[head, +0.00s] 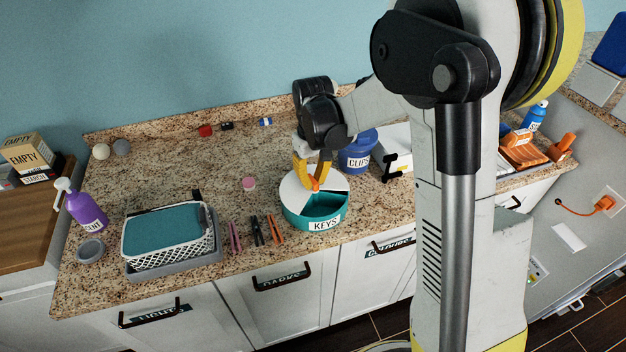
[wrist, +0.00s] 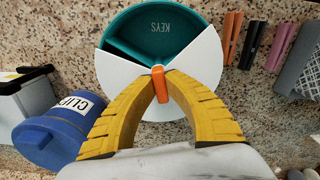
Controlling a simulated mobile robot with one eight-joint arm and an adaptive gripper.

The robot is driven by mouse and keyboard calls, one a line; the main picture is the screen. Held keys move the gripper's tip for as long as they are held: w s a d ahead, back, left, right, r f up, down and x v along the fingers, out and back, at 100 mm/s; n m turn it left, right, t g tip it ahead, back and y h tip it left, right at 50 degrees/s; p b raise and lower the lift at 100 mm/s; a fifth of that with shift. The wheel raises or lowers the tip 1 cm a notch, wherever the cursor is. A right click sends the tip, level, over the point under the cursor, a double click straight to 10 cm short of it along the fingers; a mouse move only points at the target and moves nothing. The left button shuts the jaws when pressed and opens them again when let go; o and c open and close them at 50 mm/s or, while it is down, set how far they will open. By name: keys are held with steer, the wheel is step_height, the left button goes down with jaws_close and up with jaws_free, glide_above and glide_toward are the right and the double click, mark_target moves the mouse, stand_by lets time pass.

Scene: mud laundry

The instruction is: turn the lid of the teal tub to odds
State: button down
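The teal tub (head: 300,222) stands on the granite counter with a KEYS label on its front. Its white lid (head: 330,182) has a wedge opening facing the counter's front edge. In the wrist view the lid (wrist: 205,70) leaves teal compartments open at the top, with the word KEYS showing inside. An orange knob (wrist: 160,84) stands at the lid's centre. My gripper (wrist: 160,80) comes down over the lid, its yellow fingers closed against both sides of the knob. In the head view my gripper (head: 314,180) partly hides the lid. No odds label is visible.
A blue CLIPS tub (head: 357,155) stands close behind right. Clothespins (head: 256,232) and a white basket (head: 168,245) are to the left. A pink puck (head: 249,183) lies just left of the tub. The counter behind left is mostly clear.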

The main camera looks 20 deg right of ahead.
stand_by(0.4)
steer(key=n, duration=0.5)
steer(key=shift+s+a+n+b, duration=0.1)
steer(key=shift+a+n+b, duration=0.05)
steer(key=shift+n+b, duration=0.2)
steer(key=n, duration=0.5)
steer(key=shift+s+a+n, duration=0.1)
steer(key=shift+s+n, duration=0.05)
steer(key=shift+n, duration=0.1)
steer(key=n, duration=0.5)
steer(key=shift+s+b, duration=0.2)
steer(key=shift+b, duration=0.1)
steer(key=shift+s+n, duration=0.15)
steer(key=shift+n, duration=2.25)
steer(key=c, duration=1.4)
jaws_free()
